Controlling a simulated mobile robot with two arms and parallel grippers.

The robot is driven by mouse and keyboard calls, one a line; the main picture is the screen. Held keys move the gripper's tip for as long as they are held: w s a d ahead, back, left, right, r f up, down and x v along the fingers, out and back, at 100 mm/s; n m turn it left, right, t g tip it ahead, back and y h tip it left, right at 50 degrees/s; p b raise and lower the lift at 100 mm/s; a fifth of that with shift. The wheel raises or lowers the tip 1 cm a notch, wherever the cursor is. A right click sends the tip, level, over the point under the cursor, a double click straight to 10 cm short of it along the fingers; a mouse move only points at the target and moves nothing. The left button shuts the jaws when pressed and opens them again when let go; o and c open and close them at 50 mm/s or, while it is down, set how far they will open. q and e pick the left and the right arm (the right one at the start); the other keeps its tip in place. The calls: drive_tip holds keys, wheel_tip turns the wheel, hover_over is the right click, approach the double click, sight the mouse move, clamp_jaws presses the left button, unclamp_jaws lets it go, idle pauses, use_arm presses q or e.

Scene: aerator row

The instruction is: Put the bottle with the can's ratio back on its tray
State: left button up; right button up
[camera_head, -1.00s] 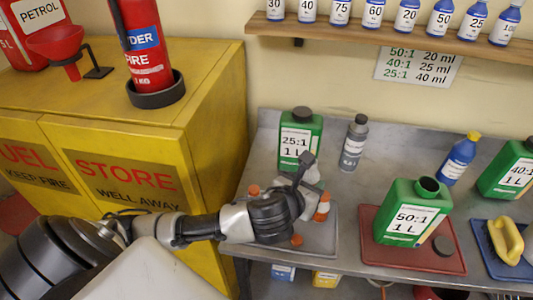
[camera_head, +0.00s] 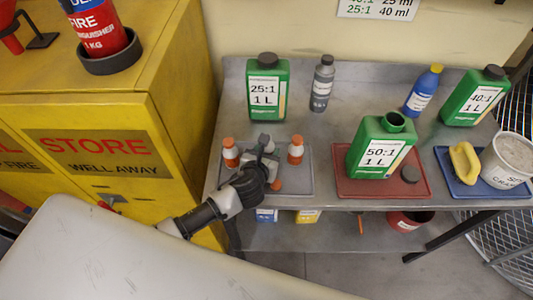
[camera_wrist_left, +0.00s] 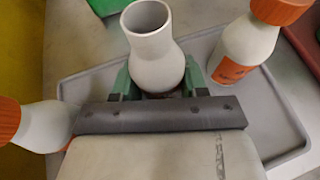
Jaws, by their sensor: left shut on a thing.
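My left gripper (camera_head: 264,158) is over the grey tray (camera_head: 306,182) at the left of the metal bench. In the left wrist view its jaws (camera_wrist_left: 160,88) are shut on a pale, uncapped bottle (camera_wrist_left: 148,48) with an open mouth, held upright between the fingers. Whether its base touches the tray is hidden. An orange-capped white bottle (camera_head: 231,153) stands to its left and another (camera_head: 295,150) to its right. A loose orange cap (camera_head: 277,185) lies near the tray's front. The open green 50:1 can (camera_head: 380,145) stands on the red tray (camera_head: 345,186). My right gripper is out of view.
A green 25:1 can (camera_head: 267,88) and a grey bottle (camera_head: 322,84) stand behind. A blue bottle (camera_head: 423,90) and a green 40:1 can (camera_head: 475,97) are right. A blue tray (camera_head: 480,188) holds a yellow sponge (camera_head: 465,162) and white tub (camera_head: 508,160). The yellow cabinet (camera_head: 185,90) borders the left.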

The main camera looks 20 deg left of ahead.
use_arm(q)
drive_tip(key=shift+f, duration=0.25)
drive_tip(key=shift+f, duration=0.15)
drive_tip(key=o, duration=0.9)
drive_tip(key=shift+s+r, duration=0.25)
drive_tip(key=v, duration=1.1)
drive_tip(key=shift+s+r+b, duration=0.1)
drive_tip(key=shift+s+b, duration=0.15)
drive_tip(key=shift+b, duration=0.05)
